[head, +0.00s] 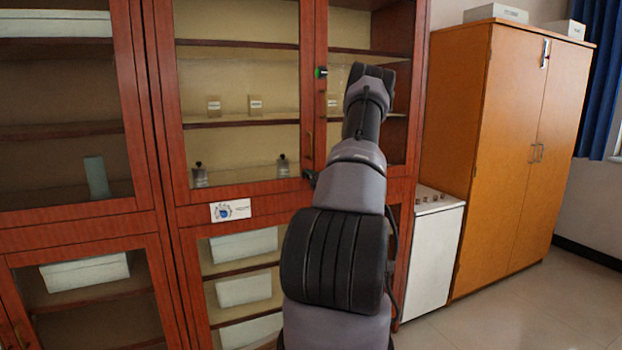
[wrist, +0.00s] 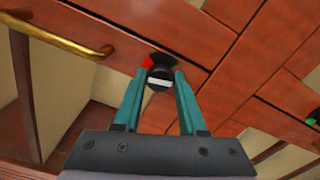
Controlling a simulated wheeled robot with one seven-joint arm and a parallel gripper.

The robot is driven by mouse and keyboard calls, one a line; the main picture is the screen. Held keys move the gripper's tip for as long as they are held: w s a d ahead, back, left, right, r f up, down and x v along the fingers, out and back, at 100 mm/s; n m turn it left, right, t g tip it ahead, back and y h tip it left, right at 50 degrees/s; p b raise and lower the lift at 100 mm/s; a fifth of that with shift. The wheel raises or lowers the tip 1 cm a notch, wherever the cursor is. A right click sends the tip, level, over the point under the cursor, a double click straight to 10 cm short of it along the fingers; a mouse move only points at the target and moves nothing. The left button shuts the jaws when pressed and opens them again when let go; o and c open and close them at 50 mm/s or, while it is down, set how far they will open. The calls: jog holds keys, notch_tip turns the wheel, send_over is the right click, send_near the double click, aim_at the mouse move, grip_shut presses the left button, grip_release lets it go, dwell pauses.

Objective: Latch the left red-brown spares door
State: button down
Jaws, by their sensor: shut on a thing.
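The red-brown door (head: 236,186) is the upper glazed door in the middle of the head view and looks closed against its frame. A brass handle (wrist: 62,40) lies left of the knob; a brass handle also shows on the door in the head view (head: 309,146). My arm hides much of the hand and the latch area in the head view.
A second latch with a green mark (head: 320,72) sits higher on the frame. Another green mark (wrist: 313,121) shows at the wrist view's right edge. A low white cabinet (head: 432,262) and an orange wooden cupboard (head: 500,180) stand at right. Floor is clear at lower right.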

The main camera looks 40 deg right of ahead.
jog(key=shift+m, duration=1.1)
jog(key=shift+c, duration=2.3)
grip_release()
jog(key=shift+s, duration=0.1)
jog(key=v, duration=1)
jog(key=shift+s, duration=0.35)
